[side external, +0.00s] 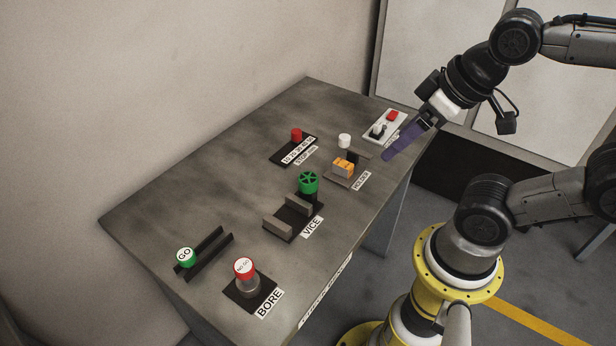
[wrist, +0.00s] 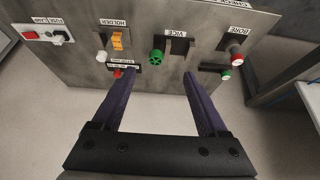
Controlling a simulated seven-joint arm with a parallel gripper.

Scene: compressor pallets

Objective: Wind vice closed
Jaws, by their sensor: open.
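The vice (side external: 277,226) stands on the middle of the table, with two grey jaw plates and a visible gap between them; nothing shows in the gap. Its green spoked handwheel (side external: 308,182) is at the end toward the holder. In the wrist view the handwheel (wrist: 157,57) shows between my fingers' directions, beside the vice (wrist: 179,47). My gripper (side external: 390,155) has purple fingers, is open and empty, and hangs above the table's right end, well apart from the handwheel. In the wrist view my gripper (wrist: 158,75) has its two fingers spread wide.
The holder (side external: 343,168) carries an orange block beside a white cap (side external: 344,140). A red knob (side external: 296,134) stands on a black labelled plate behind. A switch panel (side external: 386,126) is near my gripper. The red no-go gauge (side external: 244,268) and green go gauge (side external: 186,257) are at the near-left end.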

